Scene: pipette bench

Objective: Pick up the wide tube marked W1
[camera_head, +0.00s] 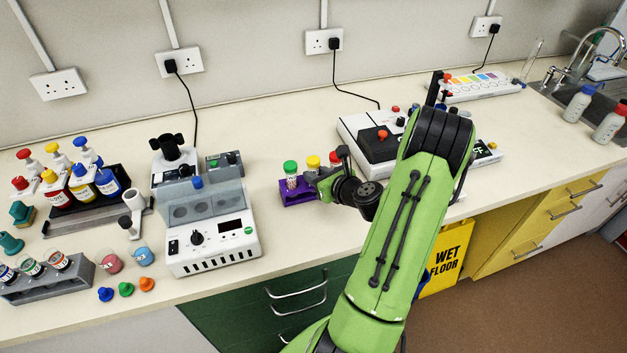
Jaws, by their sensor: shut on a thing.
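My gripper (309,178) reaches in from the right, low over a small purple rack (296,197) in the middle of the bench. It is shut on what looks like the green-capped tube (291,179), at the rack's left. That tube is clear, upright and has a printed mark too small to read. Its lower end is at the rack, and I cannot tell whether it is lifted. A yellow-capped tube (313,162) and a red-capped tube (335,158) stand just behind my gripper, partly hidden by it.
A grey and white machine (215,250) stands left of the rack. A white and black device (372,140) stands behind my arm. A grey rack (50,285), pink and blue cups (143,257) and loose caps (126,289) lie at the left. The bench in front of the purple rack is clear.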

